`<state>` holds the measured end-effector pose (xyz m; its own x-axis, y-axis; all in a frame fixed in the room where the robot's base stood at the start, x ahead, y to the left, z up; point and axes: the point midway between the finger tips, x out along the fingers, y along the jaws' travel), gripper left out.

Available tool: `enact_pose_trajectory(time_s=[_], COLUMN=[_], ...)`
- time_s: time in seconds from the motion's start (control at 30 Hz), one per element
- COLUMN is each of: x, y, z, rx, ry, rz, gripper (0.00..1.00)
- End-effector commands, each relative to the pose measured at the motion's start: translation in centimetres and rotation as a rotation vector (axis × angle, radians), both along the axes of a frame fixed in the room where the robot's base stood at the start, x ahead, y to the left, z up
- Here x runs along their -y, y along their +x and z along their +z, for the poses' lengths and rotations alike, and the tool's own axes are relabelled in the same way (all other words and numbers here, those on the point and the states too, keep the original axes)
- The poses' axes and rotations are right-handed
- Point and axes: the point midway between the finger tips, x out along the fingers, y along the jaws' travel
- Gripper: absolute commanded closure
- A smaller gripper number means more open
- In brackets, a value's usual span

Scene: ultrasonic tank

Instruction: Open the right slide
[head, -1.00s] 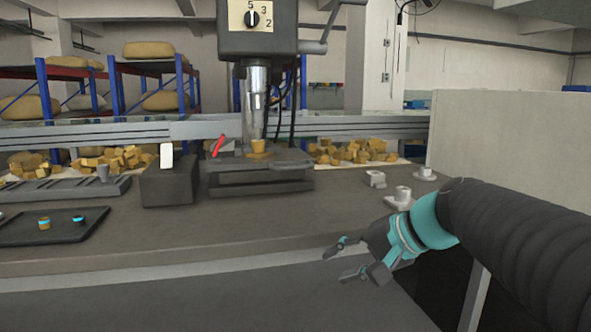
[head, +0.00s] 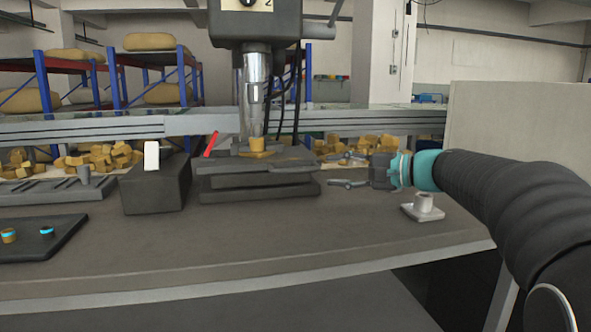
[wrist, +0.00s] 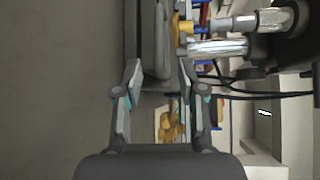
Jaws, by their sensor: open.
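My gripper (head: 340,171) is at the right of the dark layered fixture (head: 258,186) under the press. It points left, its fingers are spread, and nothing is between them. A small gap shows between the fingertips and the fixture's right end. In the wrist view, my gripper (wrist: 158,64) has its two fingers apart, with the dark fixture (wrist: 150,28) ahead of them. A yellow block (head: 257,145) sits on top of the fixture, below the press spindle (head: 253,95). I cannot tell for sure which part is the right slide.
A grey fitting on a square base (head: 423,208) stands below my arm. A dark box with a white switch (head: 157,185) stands left of the fixture. A black tray (head: 40,238) is at far left. A beige panel (head: 530,125) stands behind my arm. The bench front is clear.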

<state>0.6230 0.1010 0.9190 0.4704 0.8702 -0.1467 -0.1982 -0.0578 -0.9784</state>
Motion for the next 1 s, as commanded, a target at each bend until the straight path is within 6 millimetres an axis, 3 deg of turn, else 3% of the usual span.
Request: enact_pose_trajectory(time_s=[0.3, 0.5, 0.7, 1.0], x=[-5.5, -8.1, -9.4, -9.7], y=[2.8, 4.3, 5.0, 5.1], z=[-0.9, -1.4, -1.6, -1.7], rx=[-0.001, -0.001, 0.0, 0.0], ry=[-0.001, -0.001, -0.002, -0.002], rz=[0.005, 0.004, 0.002, 0.001], gripper=[0.6, 0.6, 0.6, 0.6])
